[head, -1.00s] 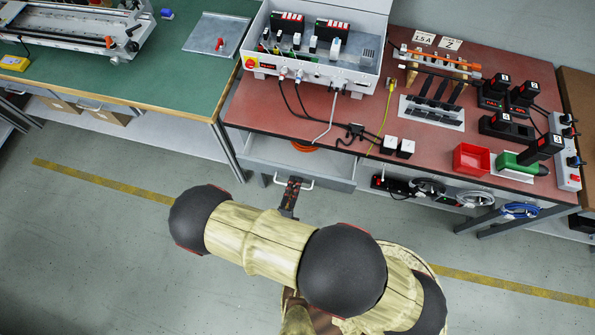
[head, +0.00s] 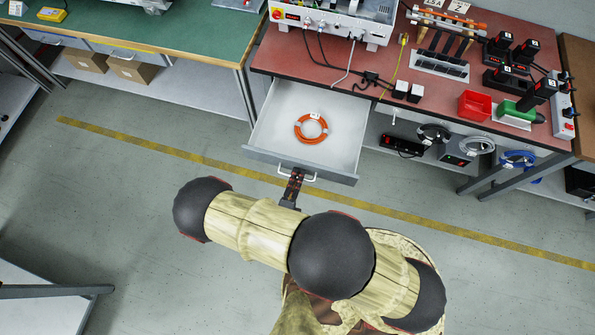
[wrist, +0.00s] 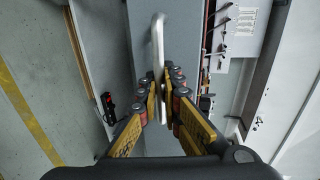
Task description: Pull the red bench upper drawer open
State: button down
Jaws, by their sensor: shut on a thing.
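The red bench (head: 440,112) has its upper drawer (head: 338,119) pulled well out over the floor. The drawer is a white tray with a grey front panel, and an orange ring (head: 311,128) with a small white tag lies inside. My gripper (head: 296,176) is at the drawer's front. In the wrist view my gripper (wrist: 164,88) has its two fingers closed around the pale bar handle (wrist: 158,42), which stands off the grey drawer front (wrist: 190,30). The handle also shows in the head view (head: 312,179), partly hidden by the gripper.
A green bench (head: 190,45) stands at the left, its leg close to the drawer's left side. A grey table (head: 45,292) is at the lower left. The floor between is clear.

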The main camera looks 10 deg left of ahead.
jog(key=shift+s, duration=0.25)
jog(key=c, duration=2.2)
grip_release()
jog(key=shift+c, duration=0.2)
